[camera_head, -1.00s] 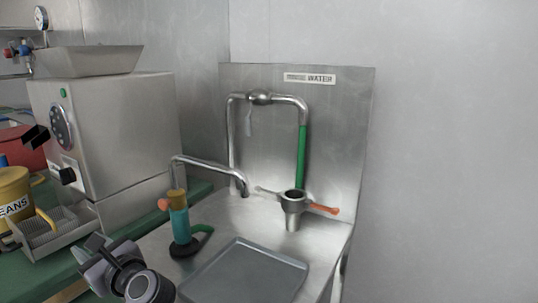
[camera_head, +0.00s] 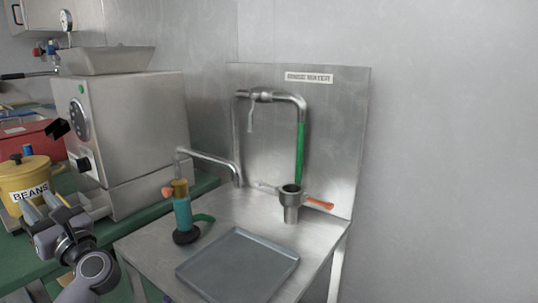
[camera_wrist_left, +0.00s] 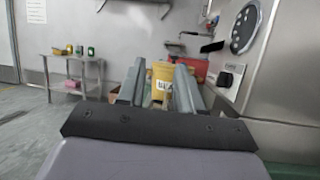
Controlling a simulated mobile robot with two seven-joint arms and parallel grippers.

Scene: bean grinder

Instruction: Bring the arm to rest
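My left gripper (camera_head: 45,207) is in the lower left of the head view, in front of the yellow beans pot (camera_head: 24,180) and the grinder's lower front. In the left wrist view its two fingers (camera_wrist_left: 159,88) stand apart with nothing held between them. The beans pot (camera_wrist_left: 162,72) shows beyond and between the fingers there. My right gripper is in neither view. The grinder (camera_head: 140,125) is a steel box with a hopper on top, on the green counter.
A steel rinse table (camera_head: 215,212) carries a grey tray (camera_head: 238,265), a teal and orange hand tool (camera_head: 183,215) and a metal cup with an orange handle (camera_head: 291,205). A water pipe (camera_head: 300,150) rises behind. A side table (camera_wrist_left: 72,75) stands far off in the wrist view.

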